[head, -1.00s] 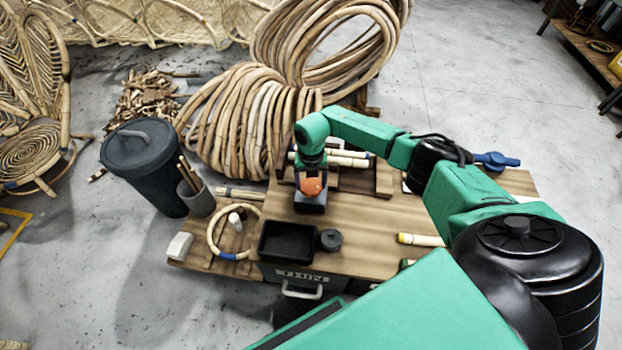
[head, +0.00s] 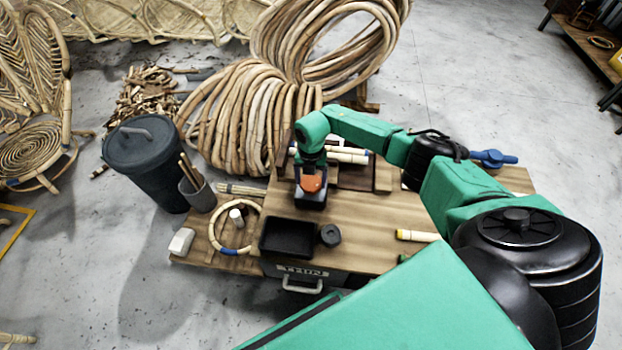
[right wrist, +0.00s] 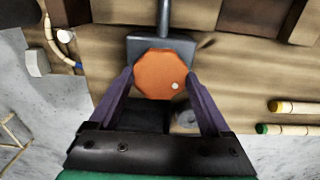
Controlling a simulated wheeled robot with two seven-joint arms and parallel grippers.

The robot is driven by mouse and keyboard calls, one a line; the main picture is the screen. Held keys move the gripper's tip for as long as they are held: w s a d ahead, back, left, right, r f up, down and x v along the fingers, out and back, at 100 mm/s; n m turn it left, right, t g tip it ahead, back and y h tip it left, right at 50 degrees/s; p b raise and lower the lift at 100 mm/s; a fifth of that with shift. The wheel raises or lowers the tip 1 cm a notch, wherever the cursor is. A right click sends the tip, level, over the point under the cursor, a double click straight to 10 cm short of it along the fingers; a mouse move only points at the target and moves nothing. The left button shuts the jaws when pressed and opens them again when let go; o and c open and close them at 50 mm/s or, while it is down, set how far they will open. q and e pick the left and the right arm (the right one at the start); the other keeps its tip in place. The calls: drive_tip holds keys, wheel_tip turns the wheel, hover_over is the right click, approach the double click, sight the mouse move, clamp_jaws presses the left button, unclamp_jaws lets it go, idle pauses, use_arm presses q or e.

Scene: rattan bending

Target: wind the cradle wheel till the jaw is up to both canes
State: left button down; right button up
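The cradle wheel is an orange octagonal knob (head: 313,184) with a small white dot, in front of a grey block. In the right wrist view the wheel (right wrist: 160,78) sits between the fingers of my right gripper (right wrist: 160,80), one fingertip against each side. It looks shut on the wheel. A rod (right wrist: 163,15) runs from the grey block (right wrist: 148,45) away from the wheel. Pale canes (head: 346,157) lie across the cradle behind, partly hidden by my right arm. I cannot make out the jaw or its gap to the canes. My left gripper is not in view.
A black tray (head: 287,238) and a small dark round piece (head: 330,235) lie in front of the wheel. A cane ring (head: 222,246) is at the left of the bench. A yellow-tipped cane (head: 415,236) lies to the right. A dark bin (head: 145,165) stands at left.

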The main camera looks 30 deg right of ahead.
sight(311, 182)
drive_tip(key=shift+o, duration=0.8)
drive_tip(key=shift+r, duration=0.3)
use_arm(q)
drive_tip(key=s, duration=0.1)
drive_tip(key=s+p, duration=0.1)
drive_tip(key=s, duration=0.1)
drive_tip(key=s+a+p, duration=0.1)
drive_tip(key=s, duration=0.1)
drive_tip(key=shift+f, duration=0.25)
use_arm(e)
wheel_tip(311, 182, up, 14)
